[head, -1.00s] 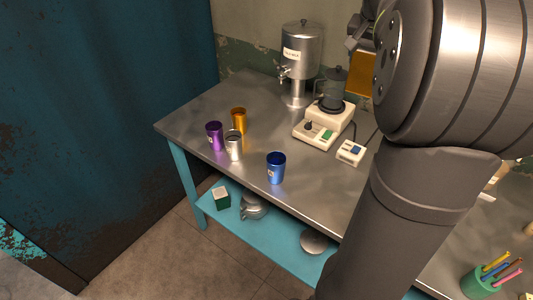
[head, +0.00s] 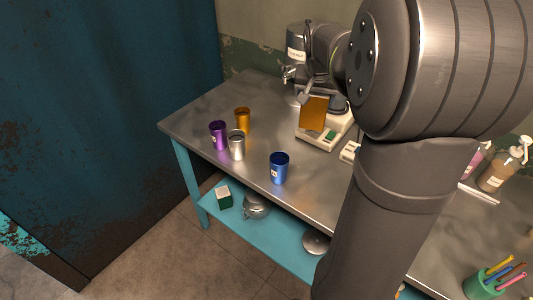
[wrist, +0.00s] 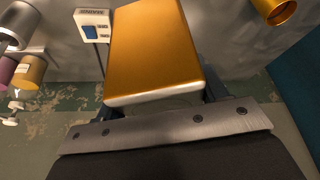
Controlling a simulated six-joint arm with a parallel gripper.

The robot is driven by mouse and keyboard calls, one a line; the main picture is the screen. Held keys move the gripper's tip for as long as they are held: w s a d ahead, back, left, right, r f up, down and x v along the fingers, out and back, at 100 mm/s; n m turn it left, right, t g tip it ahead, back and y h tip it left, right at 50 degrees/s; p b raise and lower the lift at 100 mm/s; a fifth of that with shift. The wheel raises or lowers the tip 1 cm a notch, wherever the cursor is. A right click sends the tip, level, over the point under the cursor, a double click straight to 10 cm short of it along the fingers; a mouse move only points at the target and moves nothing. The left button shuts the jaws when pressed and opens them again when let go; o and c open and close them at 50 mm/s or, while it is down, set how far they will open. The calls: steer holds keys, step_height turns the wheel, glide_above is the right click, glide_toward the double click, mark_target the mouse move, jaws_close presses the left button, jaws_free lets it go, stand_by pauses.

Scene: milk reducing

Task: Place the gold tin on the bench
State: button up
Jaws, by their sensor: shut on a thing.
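The gold tin, a flat-sided box, hangs in my gripper (head: 318,92) in the head view, where the tin (head: 313,115) appears in front of the cream hotplate. In the wrist view the tin (wrist: 155,50) fills the upper middle, with a pale edge towards the gripper (wrist: 155,100). My gripper is shut on the tin; the fingers are mostly hidden. The bench (head: 230,92) has a grey metal top and turquoise legs. The tin looks raised above it, but the exact gap cannot be told.
Purple (head: 218,135), gold (head: 242,120), silver (head: 237,146) and blue (head: 280,168) cups stand at the bench's left. The hotplate (head: 335,138) and a steel dispenser (head: 295,50) stand behind. A white switch box (wrist: 93,25) shows beside the tin. The bench's back left is clear.

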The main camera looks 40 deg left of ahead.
mark_target(313, 113)
step_height(313, 113, down, 6)
steer(key=shift+a+r, duration=0.1)
steer(key=shift+r, duration=0.15)
steer(key=shift+s+a+f, duration=0.4)
steer(key=shift+a+f, duration=1.45)
steer(key=shift+s+a+f, duration=0.4)
steer(key=shift+a+f, duration=1.5)
steer(key=shift+s+a+f, duration=0.4)
steer(key=shift+a+f, duration=1.45)
steer(key=o, duration=1.4)
steer(key=shift+f, duration=0.2)
steer(key=shift+c, duration=0.2)
steer(key=shift+r, duration=0.1)
steer(key=v, duration=1.2)
